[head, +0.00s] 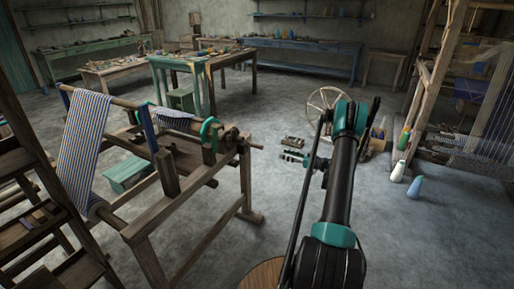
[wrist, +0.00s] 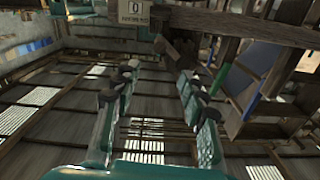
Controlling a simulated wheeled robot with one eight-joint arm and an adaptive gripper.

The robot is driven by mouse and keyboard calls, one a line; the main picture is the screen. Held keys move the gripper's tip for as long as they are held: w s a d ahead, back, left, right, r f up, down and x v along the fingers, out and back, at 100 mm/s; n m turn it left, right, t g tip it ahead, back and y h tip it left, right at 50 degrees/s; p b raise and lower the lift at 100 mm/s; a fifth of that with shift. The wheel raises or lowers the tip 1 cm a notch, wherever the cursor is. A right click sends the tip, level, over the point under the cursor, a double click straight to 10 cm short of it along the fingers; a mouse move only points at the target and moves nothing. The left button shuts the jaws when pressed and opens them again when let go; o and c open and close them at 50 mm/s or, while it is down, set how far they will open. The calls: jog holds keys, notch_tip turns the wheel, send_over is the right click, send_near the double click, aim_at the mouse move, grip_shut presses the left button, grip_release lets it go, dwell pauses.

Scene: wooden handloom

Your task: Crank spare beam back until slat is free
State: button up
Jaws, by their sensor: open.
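A wooden frame (head: 172,180) at the left of the head view carries a beam with blue-and-white striped cloth (head: 85,140). A teal wheel (head: 210,132) sits near the beam's right end, with a wooden hub and handle-like parts (head: 235,138) beside it. I cannot make out the slat. My gripper (head: 291,157) is to the right of the frame, apart from it and empty. In the wrist view its two fingers (wrist: 158,76) are spread, with nothing between them.
A spoked wheel (head: 328,108) and cone spools (head: 398,171) are beyond my arm, near a large loom (head: 480,130) at right. Workbenches (head: 300,58) line the back. Floor between frame and arm is clear.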

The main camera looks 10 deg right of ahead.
aim_at(253, 145)
jog(key=x, duration=1.7)
jog(key=shift+w+a, duration=0.1)
jog(key=shift+c, duration=0.5)
grip_shut()
jog(key=shift+f, duration=0.1)
